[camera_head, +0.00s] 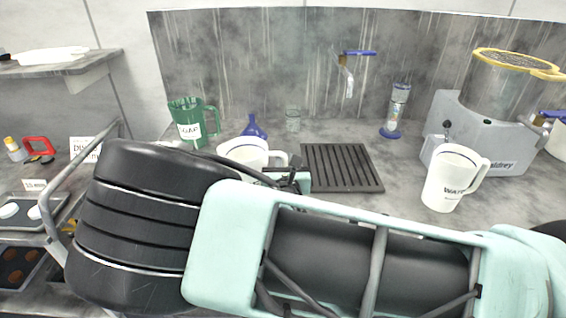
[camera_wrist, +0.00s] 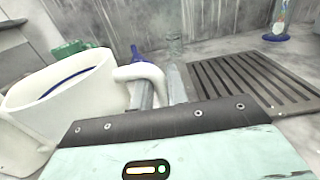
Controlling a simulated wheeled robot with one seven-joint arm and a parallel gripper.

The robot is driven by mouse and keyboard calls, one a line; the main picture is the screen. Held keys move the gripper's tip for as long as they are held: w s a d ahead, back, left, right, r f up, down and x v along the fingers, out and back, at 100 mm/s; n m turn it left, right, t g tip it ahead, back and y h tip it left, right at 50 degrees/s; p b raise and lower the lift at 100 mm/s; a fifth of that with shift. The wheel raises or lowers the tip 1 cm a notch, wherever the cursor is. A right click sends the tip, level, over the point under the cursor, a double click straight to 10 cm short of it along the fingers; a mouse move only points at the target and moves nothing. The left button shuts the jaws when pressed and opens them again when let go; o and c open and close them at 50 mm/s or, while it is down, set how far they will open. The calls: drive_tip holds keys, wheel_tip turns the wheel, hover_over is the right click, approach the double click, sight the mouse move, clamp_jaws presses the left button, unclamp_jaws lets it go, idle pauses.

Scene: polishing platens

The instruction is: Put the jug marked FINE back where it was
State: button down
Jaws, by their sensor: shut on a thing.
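A white jug with a blue line near its rim (camera_head: 243,150) stands at the middle left of the counter in the head view, partly behind my arm. It also shows in the wrist view (camera_wrist: 70,100), at the left and somewhat tilted in the picture. No marking can be read on it, so I cannot tell whether it is the FINE jug. My gripper (camera_wrist: 162,90) is shut on its handle. In the head view my arm hides the jug's lower part, and I cannot tell whether its base touches the counter.
A green jug (camera_head: 187,125) stands left of the held jug, with a blue funnel (camera_head: 253,127) behind. A dark slotted drain grate (camera_head: 340,166) lies to the right. A white WATER jug (camera_head: 450,180) stands before a grey machine (camera_head: 480,130). Shelves with trays (camera_head: 20,210) are at far left.

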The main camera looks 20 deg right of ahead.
drive_tip(key=shift+f+p, duration=0.4)
drive_tip(key=shift+f, duration=0.2)
drive_tip(key=c, duration=1.4)
unclamp_jaws()
